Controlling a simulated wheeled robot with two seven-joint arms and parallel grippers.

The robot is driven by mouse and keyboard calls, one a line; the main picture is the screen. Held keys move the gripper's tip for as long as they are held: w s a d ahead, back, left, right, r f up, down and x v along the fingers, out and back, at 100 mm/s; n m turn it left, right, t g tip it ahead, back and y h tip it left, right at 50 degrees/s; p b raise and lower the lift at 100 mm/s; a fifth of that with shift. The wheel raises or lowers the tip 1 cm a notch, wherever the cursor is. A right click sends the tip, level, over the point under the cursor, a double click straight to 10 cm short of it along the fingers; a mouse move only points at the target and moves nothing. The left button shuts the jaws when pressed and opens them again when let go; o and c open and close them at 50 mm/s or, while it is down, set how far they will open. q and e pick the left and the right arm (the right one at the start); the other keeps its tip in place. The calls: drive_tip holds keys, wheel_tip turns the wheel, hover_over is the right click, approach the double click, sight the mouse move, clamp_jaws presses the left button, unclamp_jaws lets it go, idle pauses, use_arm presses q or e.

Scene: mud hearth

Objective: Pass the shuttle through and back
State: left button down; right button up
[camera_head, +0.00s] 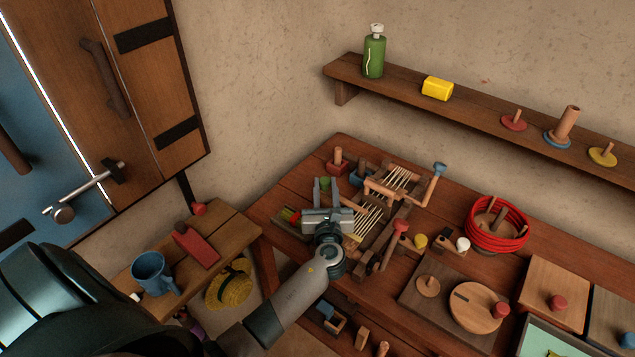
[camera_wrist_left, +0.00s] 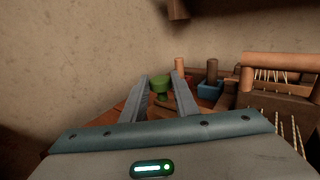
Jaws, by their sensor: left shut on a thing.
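A small loom (camera_head: 390,187) with a wooden frame and pale warp threads (camera_head: 367,222) stands on the table. My left gripper (camera_head: 325,187) is at its left side, shut on a green-knobbed piece, probably the shuttle. The green knob (camera_wrist_left: 160,84) shows between the fingertips in the left wrist view. The piece's lower part is hidden by the fingers. The loom (camera_wrist_left: 278,65) is to the right of the fingers there, and the knob looks apart from the threads. My right gripper is not in view.
Beyond the fingers are a red block with a peg (camera_head: 338,161) and a blue block (camera_head: 357,178). A tray (camera_head: 291,228) with red and green pieces lies left of the gripper. A red-knobbed lever (camera_head: 401,226) stands near the loom; a red coil (camera_head: 497,226) lies farther right.

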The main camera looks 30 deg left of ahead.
use_arm(q)
drive_tip(key=shift+a, duration=0.1)
drive_tip(key=c, duration=1.4)
unclamp_jaws()
drive_tip(key=shift+r, duration=0.1)
drive_tip(key=shift+r, duration=0.6)
wheel_tip(320, 180, up, 2)
drive_tip(key=shift+r, duration=0.2)
drive_tip(key=d+r, duration=0.2)
drive_tip(key=d, duration=0.2)
drive_tip(key=d+r+b, duration=0.1)
drive_tip(key=d+r, duration=0.1)
drive_tip(key=d, duration=0.2)
drive_tip(key=d+r+b, duration=0.1)
drive_tip(key=d+r, duration=0.2)
drive_tip(key=shift+s+d+r, duration=0.1)
drive_tip(key=shift+s+d, duration=0.1)
drive_tip(key=shift+d, duration=0.2)
